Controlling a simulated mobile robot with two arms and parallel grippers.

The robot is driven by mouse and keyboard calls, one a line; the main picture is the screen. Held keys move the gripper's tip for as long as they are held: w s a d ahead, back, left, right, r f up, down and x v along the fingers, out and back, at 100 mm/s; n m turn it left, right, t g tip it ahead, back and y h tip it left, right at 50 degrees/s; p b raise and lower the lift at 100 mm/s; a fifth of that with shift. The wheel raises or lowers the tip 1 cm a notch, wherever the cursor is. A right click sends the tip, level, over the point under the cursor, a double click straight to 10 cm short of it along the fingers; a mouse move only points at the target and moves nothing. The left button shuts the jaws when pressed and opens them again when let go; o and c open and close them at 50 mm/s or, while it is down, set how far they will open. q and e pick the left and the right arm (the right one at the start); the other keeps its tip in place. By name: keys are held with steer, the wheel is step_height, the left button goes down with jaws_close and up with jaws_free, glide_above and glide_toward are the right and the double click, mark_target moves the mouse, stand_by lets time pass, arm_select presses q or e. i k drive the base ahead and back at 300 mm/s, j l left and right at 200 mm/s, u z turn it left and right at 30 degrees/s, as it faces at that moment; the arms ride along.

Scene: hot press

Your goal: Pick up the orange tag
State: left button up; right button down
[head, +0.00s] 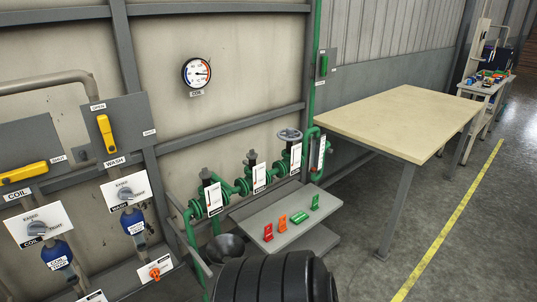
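The orange tag (282,223) stands on a small grey shelf (262,209) below the green pipework. A red tag (268,233) is just left of it. Two green tags are to its right: one (299,218) lies nearly flat close by, and another (315,202) stands farther right. Neither of my grippers is in view, and nothing touches the orange tag.
Green valves with white cards (259,178) stand behind the shelf. A beige-topped table (400,118) is to the right. A dark funnel (225,249) sits left of the shelf. Switches and yellow levers (106,133) line the left wall. Open floor (375,240) lies right.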

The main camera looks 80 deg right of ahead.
mark_target(282, 224)
steer(key=z, duration=2.8)
steer(key=u, duration=0.45)
steer(key=i+l+u, duration=0.1)
steer(key=l+u, duration=0.2)
steer(key=u, duration=0.2)
steer(key=i+l+u, duration=0.1)
steer(key=l+u, duration=0.25)
steer(key=u, duration=0.15)
steer(key=l+u, duration=0.3)
steer(key=u, duration=0.2)
